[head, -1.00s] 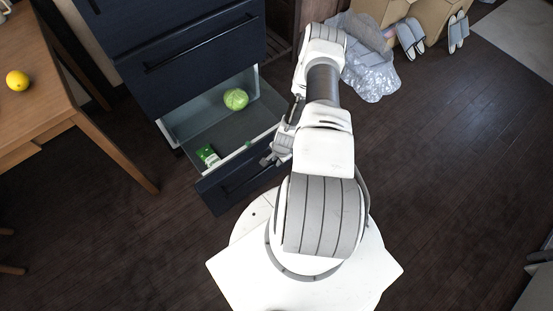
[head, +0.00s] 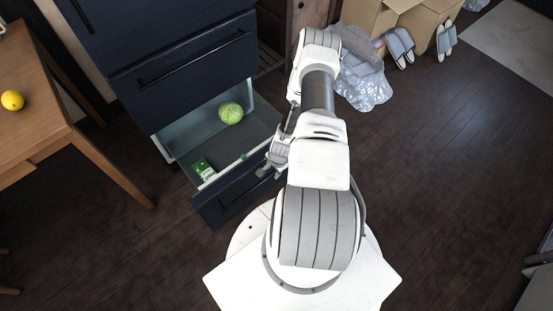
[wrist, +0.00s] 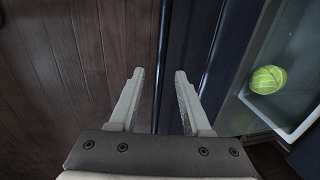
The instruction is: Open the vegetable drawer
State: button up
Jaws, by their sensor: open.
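The vegetable drawer (head: 230,199) is the low dark-blue drawer of the tall cabinet, and it stands well pulled out. A green cabbage (head: 231,113) and a green-and-white pack (head: 204,170) lie inside. The cabbage also shows in the wrist view (wrist: 267,80). My gripper (head: 266,168) is at the right part of the drawer front. In the wrist view my gripper (wrist: 160,78) has its fingers apart, with a long dark handle bar (wrist: 166,40) running through the gap between them. I cannot tell whether either finger touches the bar.
The closed upper drawer (head: 185,75) is above the open one. A wooden table (head: 50,120) with a lemon (head: 12,100) stands at the left. A clear plastic bag (head: 362,88), slippers (head: 400,47) and cardboard boxes (head: 420,22) are at the back right.

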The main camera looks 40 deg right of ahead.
notch_tip(320, 180, up, 14)
jog(key=s+p, duration=0.2)
jog(key=p, duration=0.1)
jog(key=shift+s+r, duration=0.2)
jog(key=shift+s, duration=0.2)
